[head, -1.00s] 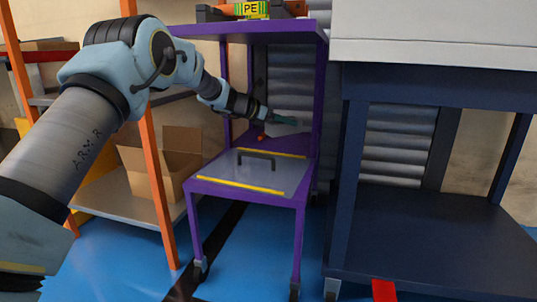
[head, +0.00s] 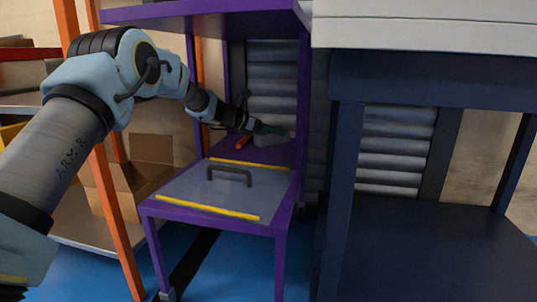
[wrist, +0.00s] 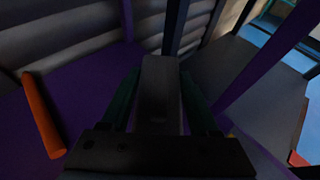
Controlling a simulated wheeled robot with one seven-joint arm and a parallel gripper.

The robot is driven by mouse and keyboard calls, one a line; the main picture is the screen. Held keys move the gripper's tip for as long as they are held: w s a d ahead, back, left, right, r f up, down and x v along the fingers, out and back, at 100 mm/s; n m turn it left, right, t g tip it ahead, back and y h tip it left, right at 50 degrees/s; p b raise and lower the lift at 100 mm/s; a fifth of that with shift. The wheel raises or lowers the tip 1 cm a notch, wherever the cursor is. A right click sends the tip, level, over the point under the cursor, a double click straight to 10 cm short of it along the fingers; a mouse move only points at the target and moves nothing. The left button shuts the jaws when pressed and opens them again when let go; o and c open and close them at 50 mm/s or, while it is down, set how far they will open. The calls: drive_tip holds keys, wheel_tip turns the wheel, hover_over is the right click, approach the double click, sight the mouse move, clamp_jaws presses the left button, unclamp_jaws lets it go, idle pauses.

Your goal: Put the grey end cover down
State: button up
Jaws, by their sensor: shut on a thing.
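The grey end cover (wrist: 160,90) appears as a dark grey block between the fingers in the wrist view. My gripper (wrist: 158,100) is shut on it, with a green finger on each side. In the head view my gripper (head: 272,130) reaches over the back of the purple cart's lower shelf (head: 284,151).
An orange-red cylinder (head: 243,142) lies on the shelf, left of my gripper. A purple post (head: 303,110) and dark blue bench (head: 342,180) stand right. An open carton (head: 135,180) sits left.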

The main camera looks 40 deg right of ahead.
sight(256, 140)
wheel_tip(256, 140, down, 5)
drive_tip(key=b, duration=0.2)
drive_tip(key=shift+f+b, duration=0.2)
drive_tip(key=shift+b, duration=0.15)
drive_tip(key=o, duration=1.4)
drive_tip(key=shift+r, duration=0.1)
drive_tip(key=p+v, duration=0.4)
drive_tip(key=v, duration=0.7)
drive_tip(key=shift+a+r, duration=0.1)
drive_tip(key=shift+r, duration=0.05)
drive_tip(key=shift+w+a, duration=0.1)
drive_tip(key=shift+a, duration=0.3)
